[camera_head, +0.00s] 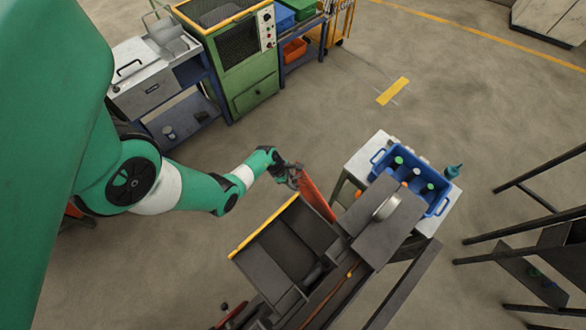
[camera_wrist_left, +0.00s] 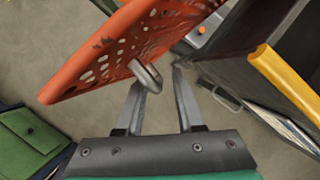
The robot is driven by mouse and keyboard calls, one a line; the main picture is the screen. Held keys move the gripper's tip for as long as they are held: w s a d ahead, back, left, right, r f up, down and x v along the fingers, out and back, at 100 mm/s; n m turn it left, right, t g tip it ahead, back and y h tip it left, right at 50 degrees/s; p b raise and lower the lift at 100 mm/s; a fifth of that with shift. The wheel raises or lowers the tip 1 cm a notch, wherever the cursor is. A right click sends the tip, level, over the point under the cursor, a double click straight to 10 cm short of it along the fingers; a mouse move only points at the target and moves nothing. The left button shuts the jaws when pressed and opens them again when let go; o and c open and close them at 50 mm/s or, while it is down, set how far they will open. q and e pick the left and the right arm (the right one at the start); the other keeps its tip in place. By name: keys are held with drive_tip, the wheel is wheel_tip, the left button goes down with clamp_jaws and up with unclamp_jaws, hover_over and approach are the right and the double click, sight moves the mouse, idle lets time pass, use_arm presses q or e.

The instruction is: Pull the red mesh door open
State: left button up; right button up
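The red mesh door (camera_head: 318,198) stands out at an angle from the dark furnace body (camera_head: 268,262), seen nearly edge-on from above. In the left wrist view, its perforated panel (camera_wrist_left: 118,50) fills the upper left. My left gripper (camera_head: 292,178) is at the door's outer end. In its wrist view the two fingers (camera_wrist_left: 158,88) are spread apart. The left finger's tip is at the handle; I cannot tell whether they touch. Nothing shows clamped between the fingers. My right gripper is not in view.
A yellow edge (camera_head: 264,226) runs along the furnace front. A small table with a blue crate (camera_head: 440,205) of bottles stands right of the door. A green machine (camera_head: 245,70) is at the back. The floor between is clear.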

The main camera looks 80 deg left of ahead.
use_arm(q)
drive_tip(key=shift+o, duration=0.2)
drive_tip(key=shift+a+r, duration=0.1)
drive_tip(key=shift+r, duration=0.1)
drive_tip(key=p+v, duration=0.4)
drive_tip(key=v, duration=0.7)
drive_tip(key=shift+s+p, duration=0.2)
drive_tip(key=shift+p, duration=0.2)
drive_tip(key=shift+r, duration=0.1)
